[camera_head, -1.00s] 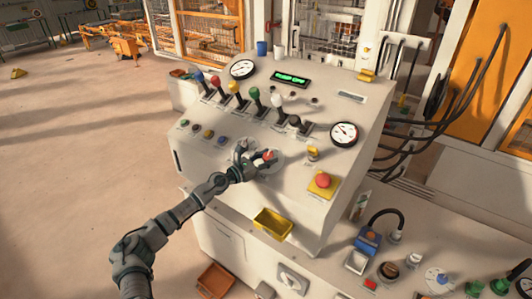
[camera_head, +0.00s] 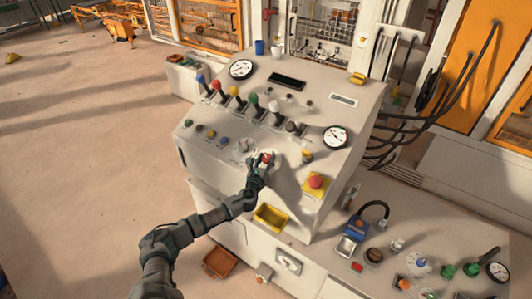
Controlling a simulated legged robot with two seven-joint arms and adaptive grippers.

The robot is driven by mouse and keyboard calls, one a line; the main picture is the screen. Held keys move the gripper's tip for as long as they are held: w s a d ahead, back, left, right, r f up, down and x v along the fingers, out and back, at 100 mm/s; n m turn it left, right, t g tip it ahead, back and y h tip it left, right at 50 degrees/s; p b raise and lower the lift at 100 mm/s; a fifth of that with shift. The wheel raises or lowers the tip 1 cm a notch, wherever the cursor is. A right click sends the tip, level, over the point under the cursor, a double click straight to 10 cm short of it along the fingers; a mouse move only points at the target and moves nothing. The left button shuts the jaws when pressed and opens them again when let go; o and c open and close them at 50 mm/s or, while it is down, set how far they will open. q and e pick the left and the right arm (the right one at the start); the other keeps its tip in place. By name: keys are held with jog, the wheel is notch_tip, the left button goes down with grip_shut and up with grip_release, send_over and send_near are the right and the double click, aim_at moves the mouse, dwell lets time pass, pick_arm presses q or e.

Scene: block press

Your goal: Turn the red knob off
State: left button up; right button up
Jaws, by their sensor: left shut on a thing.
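The red knob (camera_head: 267,157) sits on the sloped face of the control console (camera_head: 205,160), on a round pale dial, right of a grey knob (camera_head: 243,146). My left gripper (camera_head: 262,165) is at the red knob, with its fingers shut around it from the front. The fingers hide part of the knob, so its exact angle cannot be read. The small display (camera_head: 288,81) at the top of the console is dark. My right gripper is not in view.
A red mushroom button on a yellow plate (camera_head: 316,184) and a yellow-topped switch (camera_head: 307,155) stand to the right. Several coloured levers (camera_head: 235,92) rise behind. A yellow bin (camera_head: 271,217) hangs below. A lower bench with fittings extends right.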

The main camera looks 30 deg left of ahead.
pick_arm(q)
jog(key=n+g+y, duration=0.1)
jog(key=n+y, duration=0.1)
jog(key=n+g+y, duration=0.1)
jog(key=n+y, duration=0.1)
jog(key=n+g+y, duration=0.1)
jog(key=n, duration=0.1)
jog(key=shift+w+r+y, duration=0.1)
jog(key=shift+r+y, duration=0.15)
jog(key=shift+y, duration=0.15)
jog(key=shift+r+n+g+y, duration=0.1)
jog(key=shift+n+g+y, duration=1.3)
jog(key=shift+n+g, duration=0.7)
jog(key=shift+g, duration=0.3)
jog(key=o, duration=1.1)
jog(key=shift+o, duration=0.3)
jog(key=shift+f, duration=0.2)
